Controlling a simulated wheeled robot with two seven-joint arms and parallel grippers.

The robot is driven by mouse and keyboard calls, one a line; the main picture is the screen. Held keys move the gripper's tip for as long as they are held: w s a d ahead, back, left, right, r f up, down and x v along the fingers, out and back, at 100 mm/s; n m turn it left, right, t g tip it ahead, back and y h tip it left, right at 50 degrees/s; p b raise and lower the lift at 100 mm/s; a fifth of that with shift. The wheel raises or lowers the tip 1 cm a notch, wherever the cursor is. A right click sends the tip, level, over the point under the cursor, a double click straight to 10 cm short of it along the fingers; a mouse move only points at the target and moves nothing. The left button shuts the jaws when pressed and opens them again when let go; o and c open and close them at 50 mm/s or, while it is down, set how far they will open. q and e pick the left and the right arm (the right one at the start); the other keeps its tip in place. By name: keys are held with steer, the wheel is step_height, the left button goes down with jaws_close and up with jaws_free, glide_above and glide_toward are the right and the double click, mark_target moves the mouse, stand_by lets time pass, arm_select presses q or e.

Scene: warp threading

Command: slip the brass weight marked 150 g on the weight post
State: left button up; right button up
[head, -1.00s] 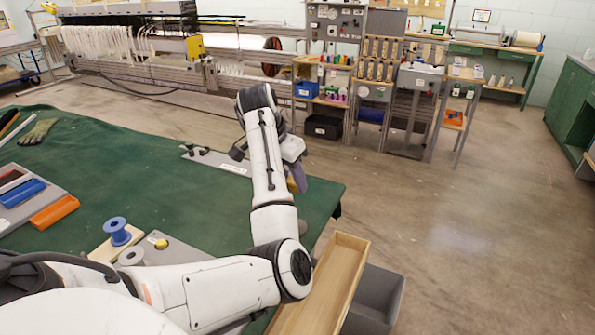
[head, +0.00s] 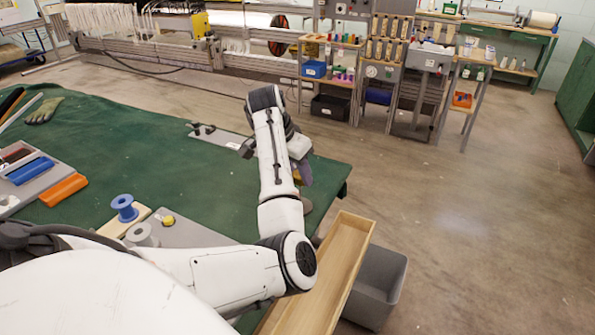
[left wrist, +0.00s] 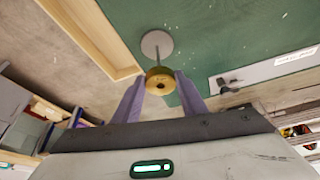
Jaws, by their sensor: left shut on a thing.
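My left gripper (head: 303,173) is over the near right corner of the green table and shut on a brass weight (left wrist: 160,82). The weight is a small round brass piece between the purple fingertips in the left wrist view; its mark cannot be read. The weight post is a thin rod on a round grey base (left wrist: 157,44), just beyond the weight. The rod's line meets the weight, but I cannot tell whether it is in the weight's hole. Part of the base (head: 307,205) shows beside my arm in the head view, where the weight is hidden. My right gripper is out of view.
An open wooden tray (head: 340,265) and a grey bin (head: 380,285) stand off the table's right edge. A grey plate with dark fittings (head: 222,137) lies behind the gripper. Spools (head: 124,208) and a blue-and-orange tool tray (head: 18,200) are at left. The table's middle (head: 130,150) is clear.

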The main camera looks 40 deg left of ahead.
arm_select(q)
steer(key=shift+s+f, duration=0.15)
steer(key=shift+s, duration=0.1)
stand_by(0.5)
steer(key=shift+f, duration=1.25)
stand_by(1.6)
steer(key=o, duration=1.6)
steer(key=shift+r, duration=3.05)
steer(key=shift+f, duration=0.1)
